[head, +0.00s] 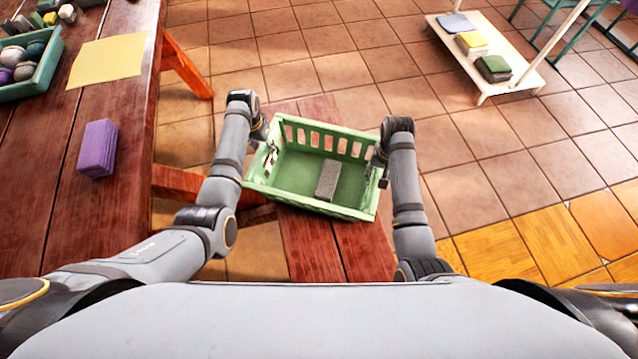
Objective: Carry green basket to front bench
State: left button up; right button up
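The green basket (312,206) is in the middle of the head view, over a red wooden bench (318,255). It sits slightly turned, and a grey block (327,180) lies inside. I cannot tell whether its base touches the bench. My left gripper (270,158) is at the basket's left end wall, with a finger showing inside the wall. My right gripper (381,172) is at the right end wall. Both appear shut on the end walls, though the fingertips are small and partly hidden.
A long red wooden table (112,215) fills the left, with a purple block (98,149), a yellow sheet (106,61) and a teal tray (36,73) of balls. A low cream rack (480,56) with folded cloths stands at upper right. The tiled floor right of the bench is clear.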

pick_arm(q)
notch_tip(320, 180, up, 12)
jog(key=s, duration=0.1)
jog(key=shift+s+a, duration=0.15)
jog(key=shift+s, duration=0.05)
pick_arm(e)
jog(key=shift+r, duration=3.75)
